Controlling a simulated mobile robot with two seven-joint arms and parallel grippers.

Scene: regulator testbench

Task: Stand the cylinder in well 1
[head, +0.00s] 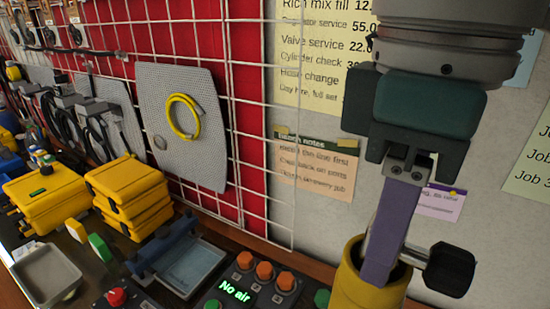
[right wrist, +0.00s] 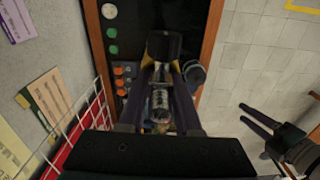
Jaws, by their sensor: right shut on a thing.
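The yellow cylinder (head: 368,290) stands at the lower right of the head view, its base cut off by the frame. It has a metal valve and a black knob (head: 448,268) on its right side. My right gripper (head: 388,262) comes down from above and is shut on the cylinder at its valve. My left gripper (right wrist: 258,117) shows at the right of the wrist view, open and empty. I cannot make out well 1.
A control panel with orange knobs (head: 264,271) and a "No air" display (head: 235,291) is left of the cylinder. Yellow cases (head: 130,190), a blue tray (head: 192,268) and a grey tray (head: 48,272) stand farther left. A wire grid wall (head: 262,120) is behind.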

